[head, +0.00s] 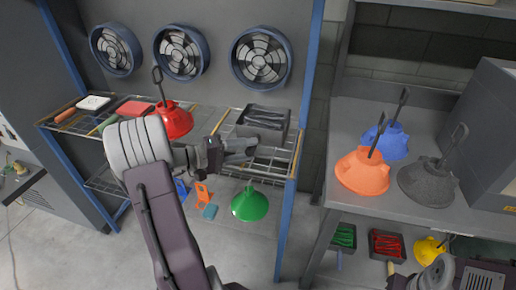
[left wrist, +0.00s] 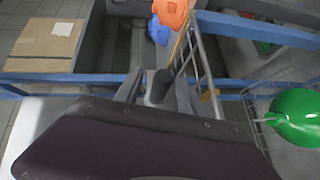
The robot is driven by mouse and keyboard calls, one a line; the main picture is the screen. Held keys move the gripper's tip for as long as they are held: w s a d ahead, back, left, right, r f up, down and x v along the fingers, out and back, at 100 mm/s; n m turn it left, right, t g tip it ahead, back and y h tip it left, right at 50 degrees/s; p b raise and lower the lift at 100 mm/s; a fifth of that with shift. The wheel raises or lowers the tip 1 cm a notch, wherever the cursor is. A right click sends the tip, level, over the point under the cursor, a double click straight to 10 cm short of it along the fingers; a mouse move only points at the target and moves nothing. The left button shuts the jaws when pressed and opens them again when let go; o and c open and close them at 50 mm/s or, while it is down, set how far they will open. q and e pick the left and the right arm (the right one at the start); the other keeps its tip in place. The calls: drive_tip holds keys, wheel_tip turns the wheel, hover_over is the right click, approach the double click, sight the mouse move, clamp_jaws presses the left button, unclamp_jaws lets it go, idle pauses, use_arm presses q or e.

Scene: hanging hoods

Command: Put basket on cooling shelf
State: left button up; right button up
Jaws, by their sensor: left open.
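A dark grey basket (head: 264,121) sits at the right end of the wire cooling shelf (head: 283,158), below the right-hand fan. My left gripper (head: 246,148) is open, its fingers pointing right just in front of the basket. I cannot tell whether they touch it. In the left wrist view the open fingers of my left gripper (left wrist: 158,90) show at the middle, with nothing clearly between them, and the basket cannot be made out there. My right gripper's fingers do not show.
A blue post (head: 302,90) bounds the shelf. Orange (head: 362,173), blue (head: 390,142) and grey (head: 428,180) hoods stand on the right counter.

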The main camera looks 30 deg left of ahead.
use_arm(q)
drive_tip(key=v, duration=0.8)
drive_tip(key=shift+r, duration=0.1)
drive_tip(key=s+d+f+m+g+y, duration=0.4)
drive_tip(key=s+d+f+g+y, duration=0.1)
drive_tip(key=d+f, duration=0.3)
drive_tip(key=s+d+f+m+g+y, duration=0.4)
drive_tip(key=s+d+f+g+y, duration=0.1)
drive_tip(key=d+f, duration=0.4)
drive_tip(key=shift+d+m+g, duration=0.3)
drive_tip(key=shift+d+g, duration=0.5)
drive_tip(key=shift+d, duration=0.05)
